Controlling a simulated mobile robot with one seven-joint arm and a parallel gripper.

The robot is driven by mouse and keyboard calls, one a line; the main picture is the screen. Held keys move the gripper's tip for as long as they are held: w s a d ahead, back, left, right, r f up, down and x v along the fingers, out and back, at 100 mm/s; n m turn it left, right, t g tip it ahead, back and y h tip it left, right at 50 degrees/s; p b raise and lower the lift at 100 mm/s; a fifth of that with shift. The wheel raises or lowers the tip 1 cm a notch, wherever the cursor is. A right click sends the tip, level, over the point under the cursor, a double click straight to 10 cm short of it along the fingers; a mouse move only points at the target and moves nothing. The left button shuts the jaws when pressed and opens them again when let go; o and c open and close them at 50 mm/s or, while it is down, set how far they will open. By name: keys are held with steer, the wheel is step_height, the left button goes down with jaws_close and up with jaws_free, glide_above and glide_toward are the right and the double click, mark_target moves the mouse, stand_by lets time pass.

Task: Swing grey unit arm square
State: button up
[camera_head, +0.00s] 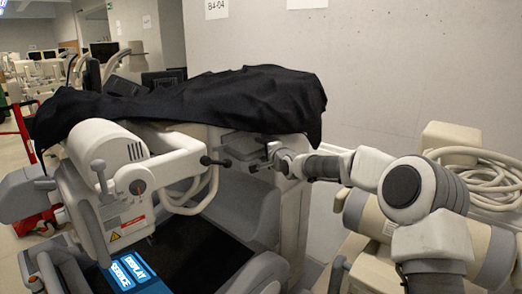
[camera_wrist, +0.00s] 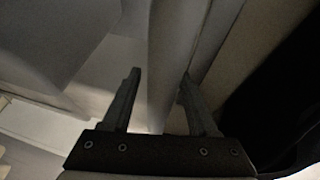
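The grey unit (camera_head: 125,150) stands at the left, under a black cover. Its pale jointed arm (camera_head: 175,165) reaches right and ends near a small dark bar with round knobs (camera_head: 215,162). My gripper (camera_head: 257,155) is to the right of that bar, in front of the covered body, with a small gap visible between them. In the wrist view my gripper (camera_wrist: 160,73) has its two fingers apart. A pale grey bar (camera_wrist: 178,45) runs lengthwise between or behind them; I cannot tell which, nor whether a finger touches it.
The black cover (camera_head: 200,100) drapes over the unit's top. A cream machine with coiled hose (camera_head: 480,175) stands close at the right. A plain wall (camera_head: 400,70) is behind. More equipment stands at the far left.

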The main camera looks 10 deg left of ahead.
jaws_close()
stand_by(1.3)
